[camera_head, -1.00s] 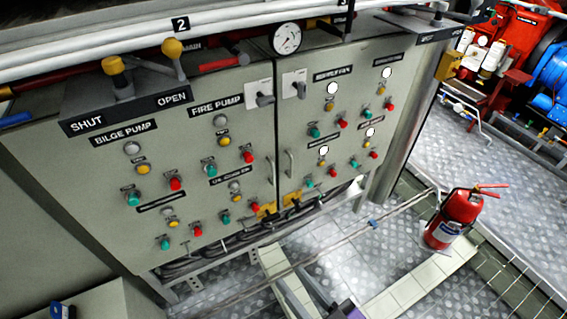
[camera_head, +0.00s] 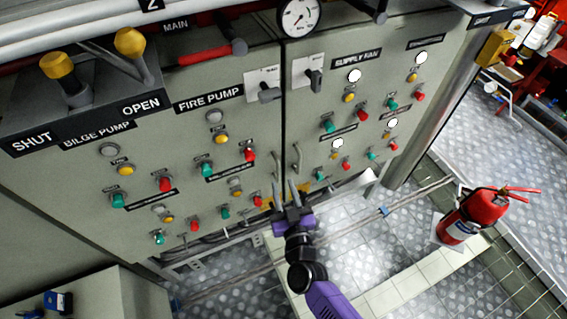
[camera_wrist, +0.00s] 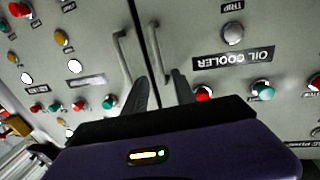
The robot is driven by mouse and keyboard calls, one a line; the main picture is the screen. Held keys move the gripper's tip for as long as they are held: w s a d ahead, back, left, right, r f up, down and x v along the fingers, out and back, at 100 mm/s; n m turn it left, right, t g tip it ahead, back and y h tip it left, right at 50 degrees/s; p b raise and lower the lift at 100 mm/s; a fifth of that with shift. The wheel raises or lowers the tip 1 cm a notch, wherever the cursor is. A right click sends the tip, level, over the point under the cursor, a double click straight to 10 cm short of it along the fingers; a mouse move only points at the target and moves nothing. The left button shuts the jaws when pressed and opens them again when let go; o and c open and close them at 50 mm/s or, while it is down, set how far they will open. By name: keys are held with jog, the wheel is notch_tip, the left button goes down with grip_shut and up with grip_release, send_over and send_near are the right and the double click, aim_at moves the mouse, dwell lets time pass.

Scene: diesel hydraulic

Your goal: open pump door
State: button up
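The pump door (camera_head: 170,145) is the left door of a grey-green cabinet, labelled BILGE PUMP and FIRE PUMP. It looks closed at the centre seam. Its bar handle (camera_head: 276,167) is beside the seam and also shows in the wrist view (camera_wrist: 154,42), where the picture is inverted. My gripper (camera_head: 283,184) is just below the handles in the head view, its fingers apart and empty. In the wrist view my gripper (camera_wrist: 159,76) points at the door, with the handle's end between the fingertips in the picture; I cannot tell the depth gap.
The right door (camera_head: 370,110) has its own handle (camera_head: 297,158) close across the seam. Levers (camera_head: 130,42) stand on a ledge above the left door. A fire extinguisher (camera_head: 470,212) stands at the right. Patterned floor (camera_head: 365,245) before the cabinet is open.

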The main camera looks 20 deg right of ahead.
aim_at(278, 170)
jog(key=w, duration=0.3)
jog(key=w+d, duration=0.1)
jog(key=w, duration=0.3)
jog(key=shift+w+d, duration=0.15)
jog(key=shift+d, duration=0.05)
jog(key=shift+c, duration=0.2)
grip_shut()
dwell(1.1)
